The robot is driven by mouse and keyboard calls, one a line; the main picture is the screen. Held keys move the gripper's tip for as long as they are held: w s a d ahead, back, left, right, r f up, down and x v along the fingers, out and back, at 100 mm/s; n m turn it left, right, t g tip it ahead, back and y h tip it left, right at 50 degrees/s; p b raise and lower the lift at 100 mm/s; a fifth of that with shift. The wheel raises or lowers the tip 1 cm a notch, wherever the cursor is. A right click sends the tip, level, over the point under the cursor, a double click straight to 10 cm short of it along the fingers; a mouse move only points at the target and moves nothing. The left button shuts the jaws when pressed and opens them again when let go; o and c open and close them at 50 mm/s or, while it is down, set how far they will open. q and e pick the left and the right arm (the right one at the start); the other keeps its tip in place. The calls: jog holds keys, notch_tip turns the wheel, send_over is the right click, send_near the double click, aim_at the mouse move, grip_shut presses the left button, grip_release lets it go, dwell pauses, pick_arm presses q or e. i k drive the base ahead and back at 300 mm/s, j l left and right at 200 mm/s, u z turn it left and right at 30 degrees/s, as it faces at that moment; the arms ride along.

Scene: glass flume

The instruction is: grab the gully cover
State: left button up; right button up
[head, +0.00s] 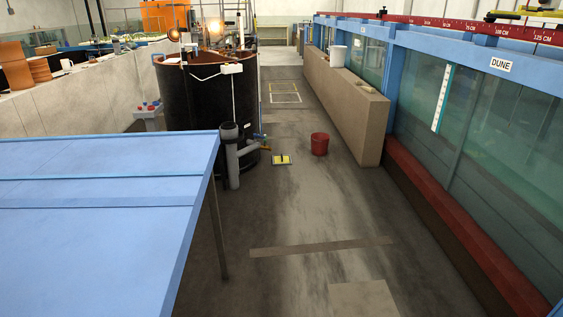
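I cannot tell for certain which thing is the gully cover. A small flat yellow piece with a dark spot or upright bit on it (282,159) lies on the floor between the black tank and the red bucket. Flat pale rectangles also show in the floor: one at the bottom (363,299) and a framed one farther back (285,98). A long darker strip (321,247) crosses the floor in front. Neither of my grippers is in view.
A blue table (95,200) fills the left front. A black tank (197,95) with grey pipes (231,155) stands behind it. A red bucket (320,144) is on the floor beside a tan block wall (345,105). The glass flume (500,125) runs along the right. The middle aisle is mostly clear.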

aim_at(278, 160)
jog(key=i+l+z, duration=0.25)
jog(key=i+l, duration=0.65)
jog(key=i+u, duration=0.1)
jog(key=i, duration=1.55)
jog(key=i+l+u, duration=0.15)
jog(key=i, duration=0.7)
